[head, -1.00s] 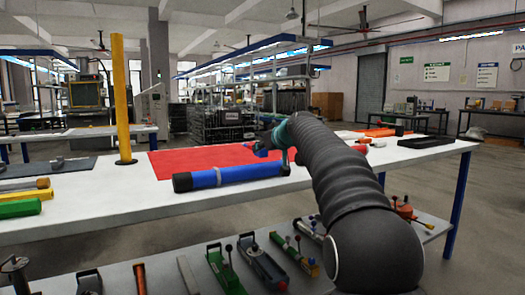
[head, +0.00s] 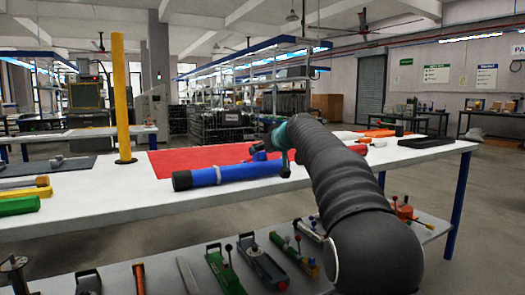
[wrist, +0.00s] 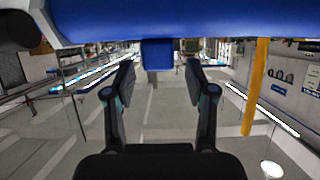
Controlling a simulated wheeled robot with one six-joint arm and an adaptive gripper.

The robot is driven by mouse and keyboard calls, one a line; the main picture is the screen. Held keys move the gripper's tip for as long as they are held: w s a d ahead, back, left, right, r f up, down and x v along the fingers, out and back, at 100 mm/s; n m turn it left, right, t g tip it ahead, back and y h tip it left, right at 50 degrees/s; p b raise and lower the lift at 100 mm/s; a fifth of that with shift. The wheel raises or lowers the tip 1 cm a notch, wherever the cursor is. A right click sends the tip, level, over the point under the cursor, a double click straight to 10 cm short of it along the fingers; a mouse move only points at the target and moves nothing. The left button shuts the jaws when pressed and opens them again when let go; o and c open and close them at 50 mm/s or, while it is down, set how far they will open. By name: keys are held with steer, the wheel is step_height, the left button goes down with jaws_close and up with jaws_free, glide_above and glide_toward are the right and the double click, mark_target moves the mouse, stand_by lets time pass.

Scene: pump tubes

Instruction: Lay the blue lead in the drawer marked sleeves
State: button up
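A thick blue tube (head: 235,174) with a black end cap and a grey band lies on the white table. In the wrist view a large blue surface (wrist: 200,18), apparently this tube, fills the top edge. A small blue block (wrist: 157,54) juts from it between my fingertips, with gaps on both sides. My gripper (wrist: 160,66) is open, its two fingers apart and not touching the block. In the head view my arm covers most of the gripper. I cannot make out a separate blue lead, nor a drawer marked sleeves.
A red mat (head: 200,159) lies behind the tube. A yellow post (head: 121,95) stands at the table's back left. A black tray (head: 426,142) lies at the right end. Several clamps and tools lie on the lower shelf (head: 150,264).

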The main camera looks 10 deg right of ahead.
steer(key=shift+r+p, duration=0.6)
steer(key=shift+s+d+r, duration=0.1)
steer(key=shift+s+r, duration=0.05)
steer(key=shift+r, duration=0.1)
steer(key=b+v, duration=0.1)
steer(key=v, duration=1)
steer(key=shift+s, duration=0.3)
